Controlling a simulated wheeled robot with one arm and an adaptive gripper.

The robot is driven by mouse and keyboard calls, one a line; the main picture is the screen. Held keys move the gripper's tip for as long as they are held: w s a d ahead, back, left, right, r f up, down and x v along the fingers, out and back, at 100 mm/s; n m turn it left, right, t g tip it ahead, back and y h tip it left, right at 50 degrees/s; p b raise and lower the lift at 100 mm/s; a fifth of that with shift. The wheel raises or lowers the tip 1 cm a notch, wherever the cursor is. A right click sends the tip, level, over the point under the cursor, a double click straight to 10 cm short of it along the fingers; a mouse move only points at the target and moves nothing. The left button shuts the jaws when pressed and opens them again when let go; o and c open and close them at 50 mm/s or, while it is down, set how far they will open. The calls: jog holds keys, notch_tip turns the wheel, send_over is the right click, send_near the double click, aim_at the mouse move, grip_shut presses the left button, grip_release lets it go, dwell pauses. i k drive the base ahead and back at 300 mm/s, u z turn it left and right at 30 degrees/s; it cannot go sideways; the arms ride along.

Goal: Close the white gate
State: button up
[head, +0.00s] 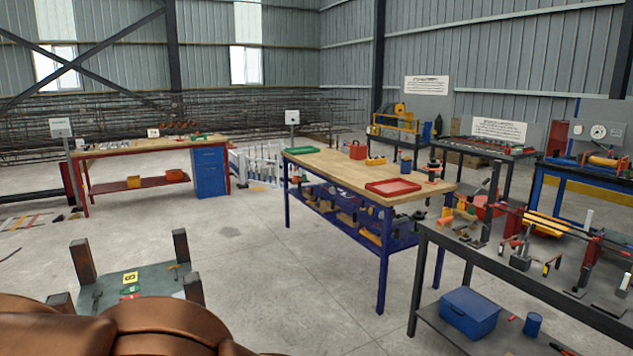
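The white gate (260,163) is a low white picket structure on the floor in the middle distance. It stands in the gap between a long workbench at the left and a wood-topped table at the centre. The table hides part of its right side. It is too small and far off to tell how far it stands open. My gripper is not in view.
The workbench (150,149) has a blue drawer cabinet (209,173). The wood-topped table (340,168) has blue legs. A dark bench (470,250) stands at the right. A low post-cornered platform (120,288) stands at front left. Open concrete floor (250,245) leads towards the gate.

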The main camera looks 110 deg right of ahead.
aim_at(247, 166)
jog(key=z, duration=3.45)
